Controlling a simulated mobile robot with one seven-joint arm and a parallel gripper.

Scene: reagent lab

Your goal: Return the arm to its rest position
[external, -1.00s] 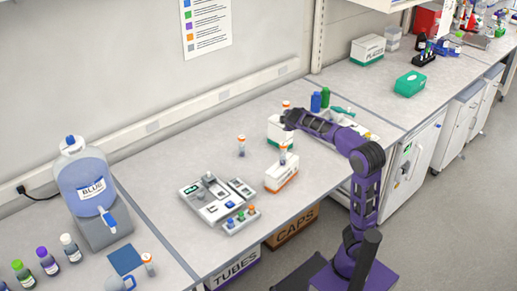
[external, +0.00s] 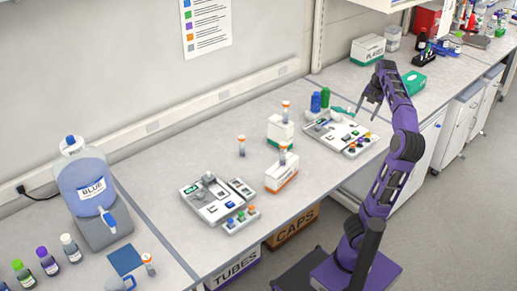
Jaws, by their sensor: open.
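My purple and black arm rises from its purple base at the lower right in the external view. My gripper (external: 368,111) is raised above the bench at the right, over or near the right-hand white device (external: 340,133). Its dark fingers point down and are apart, with nothing seen between them. The height of the fingers above the device is hard to tell.
Two boxes, orange-striped (external: 281,177) and green-striped (external: 280,131), hold capped tubes. A second white device (external: 213,202), a lone tube (external: 241,146) and blue (external: 315,103) and green bottles (external: 325,97) stand on the bench. A green box (external: 414,82) is behind my arm.

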